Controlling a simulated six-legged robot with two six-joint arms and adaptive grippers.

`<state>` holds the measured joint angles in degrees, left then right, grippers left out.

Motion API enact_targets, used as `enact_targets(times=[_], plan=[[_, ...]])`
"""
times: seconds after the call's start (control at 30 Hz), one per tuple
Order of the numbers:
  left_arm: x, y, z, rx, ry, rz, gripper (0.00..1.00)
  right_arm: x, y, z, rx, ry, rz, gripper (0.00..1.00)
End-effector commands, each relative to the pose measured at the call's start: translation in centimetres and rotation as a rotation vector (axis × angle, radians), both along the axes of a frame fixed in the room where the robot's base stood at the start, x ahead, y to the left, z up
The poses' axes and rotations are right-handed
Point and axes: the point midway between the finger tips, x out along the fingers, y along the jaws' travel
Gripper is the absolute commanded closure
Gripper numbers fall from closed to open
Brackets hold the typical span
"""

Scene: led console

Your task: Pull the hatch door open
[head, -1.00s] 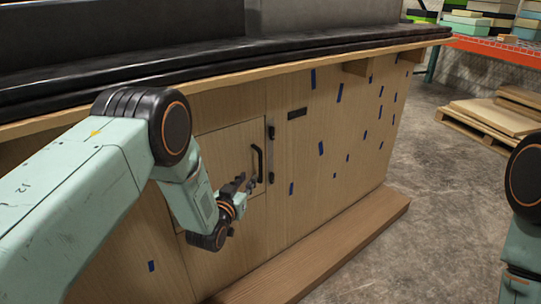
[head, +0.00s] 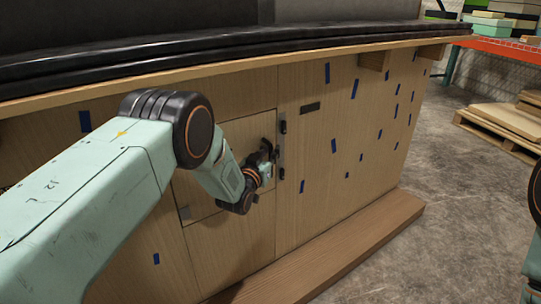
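The hatch door (head: 245,130) is a light wooden panel in the front of the console, and it looks closed, flush with the wood around it. Its dark handle is near the right edge, mostly hidden behind my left gripper (head: 268,158). My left gripper is at the handle, seen from behind and small. I cannot tell whether its fingers are around the handle or only beside it. My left forearm covers the left part of the door. My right arm shows only in part at the right edge, with its gripper out of view.
The console's black padded ledge (head: 300,48) overhangs the wooden front (head: 335,190). A wooden plinth (head: 370,232) runs along its base. Dark fittings (head: 282,127) sit just right of the door. Open concrete floor (head: 450,190) and a pallet (head: 498,130) lie to the right.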

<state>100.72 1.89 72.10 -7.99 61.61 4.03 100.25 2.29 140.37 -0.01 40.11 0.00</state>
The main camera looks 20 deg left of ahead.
Motion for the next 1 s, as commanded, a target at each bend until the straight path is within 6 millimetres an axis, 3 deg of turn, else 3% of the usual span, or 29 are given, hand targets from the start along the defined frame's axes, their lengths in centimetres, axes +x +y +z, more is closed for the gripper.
enact_targets(times=[0.23, 0.5, 1.0], plan=[[0.20, -0.17, -0.02, 0.000, 0.001, -0.001, 0.79, 0.01, 0.00, 0.01, 0.000, 0.000, 0.000, 0.51], [0.18, -0.16, -0.01, 0.000, 0.001, -0.001, 1.00, 0.02, 0.00, 0.01, 0.000, 0.000, 0.000, 0.51], [0.15, -0.13, -0.05, 0.000, 0.002, -0.001, 1.00, 0.02, 0.00, 0.01, 0.000, -0.001, 0.000, 0.51]])
